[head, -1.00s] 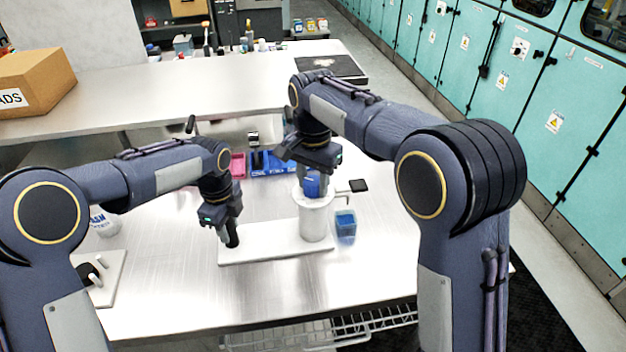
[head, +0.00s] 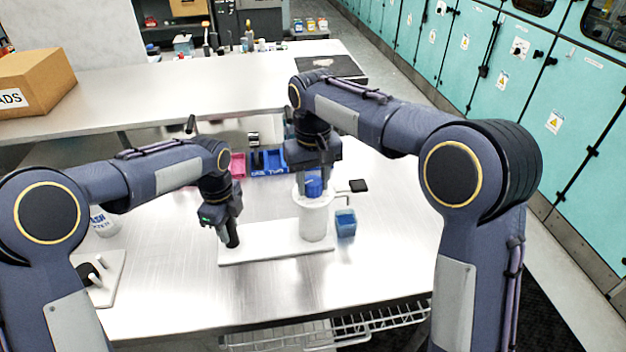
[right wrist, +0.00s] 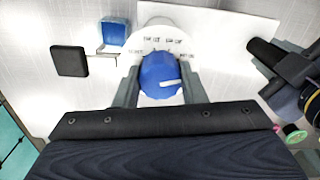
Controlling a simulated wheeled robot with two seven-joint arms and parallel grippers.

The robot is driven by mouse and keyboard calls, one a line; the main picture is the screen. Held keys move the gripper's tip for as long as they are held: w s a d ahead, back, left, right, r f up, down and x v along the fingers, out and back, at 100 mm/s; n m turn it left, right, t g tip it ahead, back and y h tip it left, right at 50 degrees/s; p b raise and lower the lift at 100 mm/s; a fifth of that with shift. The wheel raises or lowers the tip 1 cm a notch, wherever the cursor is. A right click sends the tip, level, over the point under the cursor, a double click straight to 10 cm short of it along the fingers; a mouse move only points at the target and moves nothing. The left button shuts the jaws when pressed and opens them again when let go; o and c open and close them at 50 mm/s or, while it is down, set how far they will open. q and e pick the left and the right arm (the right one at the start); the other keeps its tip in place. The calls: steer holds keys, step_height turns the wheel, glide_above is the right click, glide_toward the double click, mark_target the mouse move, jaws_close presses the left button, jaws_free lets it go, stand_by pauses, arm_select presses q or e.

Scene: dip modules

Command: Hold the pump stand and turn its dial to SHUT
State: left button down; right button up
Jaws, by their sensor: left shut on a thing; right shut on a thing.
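The pump stand is a white base plate (head: 265,246) with an upright white cylinder (head: 314,220) at its right end. A blue dial (head: 313,184) tops the cylinder. My right gripper (head: 314,172) is shut on the dial from above; in the right wrist view the fingers lie on either side of the dial (right wrist: 159,74). The dial's white mark points right and slightly up there. Small dark labels stand on the white rim (right wrist: 163,41), too small to read surely. My left gripper (head: 231,228) is shut on a dark upright grip (head: 232,238) at the plate's left end.
A small blue container (head: 346,224) stands just right of the cylinder, with a thin spout above it. Pink and blue bins (head: 267,162) stand at the back. A white board (head: 101,280) lies at left.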

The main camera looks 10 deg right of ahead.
mark_target(313, 180)
steer(key=shift+n, duration=1.2)
steer(key=o, duration=1)
step_height(313, 180, up, 12)
arm_select(q)
steer(key=c, duration=0.9)
jaws_free()
steer(key=shift+c, duration=0.2)
